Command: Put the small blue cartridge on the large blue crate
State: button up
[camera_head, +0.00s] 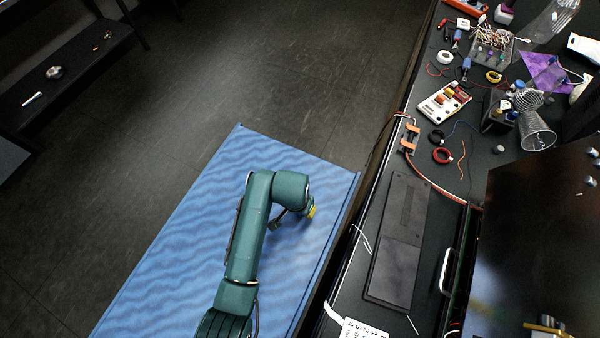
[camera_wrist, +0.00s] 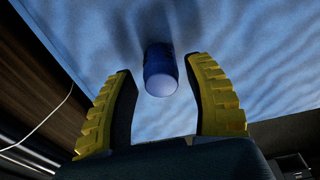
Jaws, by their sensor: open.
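The small blue cartridge (camera_wrist: 160,72) shows in the wrist view against the rippled blue surface, between the two yellow fingers of my gripper (camera_wrist: 162,66). The fingers are spread, with a gap visible on both sides of the cartridge. The cartridge seems to stand on the surface, with a dark shadow around its far end. In the head view the large blue crate (camera_head: 190,225) has a broad rippled top. My gripper (camera_head: 311,212) is low over its right part, mostly hidden by my wrist. The cartridge is hidden in the head view.
A black workbench (camera_head: 440,215) runs along the crate's right side, with a dark flat panel (camera_head: 400,240), a white multimeter-like device (camera_head: 444,103), cables and tape rolls. A dark shelf (camera_head: 75,60) stands at the upper left. The floor between is clear.

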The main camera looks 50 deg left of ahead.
notch_tip(320, 180, up, 9)
jog(key=s+p, duration=0.1)
jog(key=shift+d, duration=0.3)
jog(key=shift+s+f, duration=0.1)
jog(key=w+d+r+m+t+y, duration=0.1)
jog(key=w+d+r+t, duration=0.5)
jog(key=r, duration=0.4)
jog(key=w+d+r+m+t+y, duration=0.2)
jog(key=w+d+r+t, duration=0.15)
jog(key=w+r, duration=0.65)
jog(key=s+d+r+m+t+h, duration=0.1)
jog(key=s+d+r+t, duration=0.2)
jog(key=d+r, duration=0.3)
jog(key=s+d+r+t+h, duration=0.1)
jog(key=s+d+r+t, duration=0.2)
jog(key=d+r, duration=0.4)
jog(key=s+d+r+m+t+h, duration=0.1)
jog(key=d+r+t, duration=0.4)
jog(key=r, duration=1.1)
jog(key=shift+s+d+m+h, duration=0.3)
jog(key=shift+s+d+h, duration=0.4)
jog(key=shift+s, duration=0.25)
jog(key=shift+f, duration=0.1)
